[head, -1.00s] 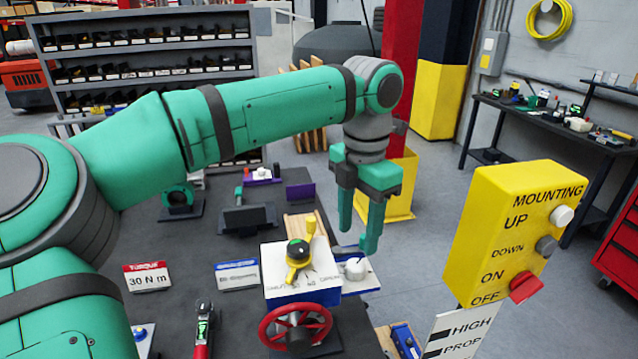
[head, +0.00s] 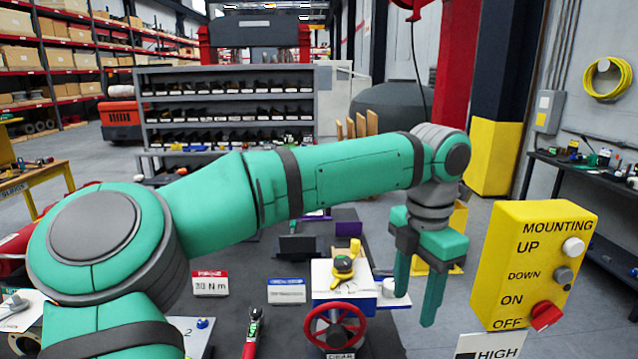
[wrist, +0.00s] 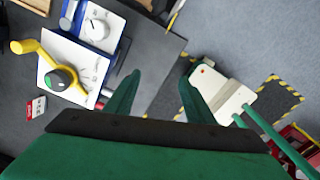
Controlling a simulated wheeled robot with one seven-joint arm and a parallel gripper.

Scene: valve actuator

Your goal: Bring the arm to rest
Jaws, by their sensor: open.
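My gripper (head: 419,290) hangs at the end of my outstretched green arm, fingers pointing down, open and empty. In the head view it is between the valve actuator and the yellow pendant box. The actuator (head: 333,292) is a white-topped blue box with a yellow lever and black knob, and a red handwheel (head: 335,328) on its front. In the wrist view my gripper (wrist: 160,80) is open, with nothing between its fingers. The yellow lever (wrist: 40,58) and a white dial (wrist: 97,30) are at the upper left there.
The yellow pendant box (head: 538,262) with MOUNTING, UP, DOWN, ON and OFF labels stands close to the right of my gripper. A red torque sign (head: 211,283) and a blue sign (head: 286,290) stand on the dark table. A shelf of bins (head: 235,108) stands behind.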

